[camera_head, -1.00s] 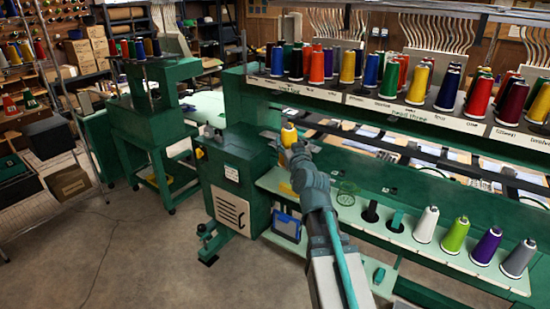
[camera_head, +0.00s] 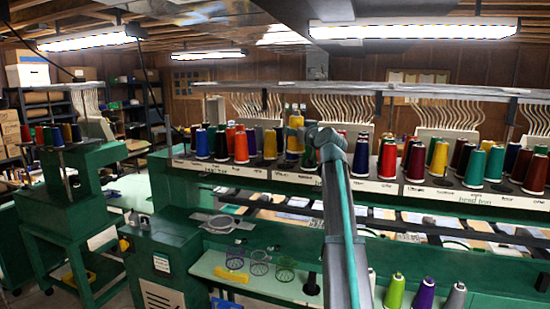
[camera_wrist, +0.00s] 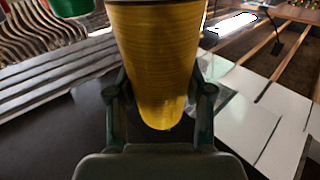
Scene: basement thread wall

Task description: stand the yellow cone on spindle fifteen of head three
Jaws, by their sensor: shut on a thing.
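My gripper (camera_head: 296,128) is shut on the yellow cone (camera_head: 296,121) at the height of the upper thread rack (camera_head: 370,184). The wrist view shows the yellow cone (camera_wrist: 158,60) large between the two fingers, narrow end towards the palm. In the head view the held cone is partly covered by the gripper and overlaps the cones behind. Whether it touches the rack cannot be told. The head labels (camera_head: 310,180) run along the rack's front strip, but spindle numbers are too small to read. My forearm hides part of the rack right of the gripper.
Coloured cones stand close together along the rack, including a blue one (camera_head: 202,144) and a red one (camera_head: 389,160). A green cone (camera_wrist: 72,6) shows in the wrist view.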

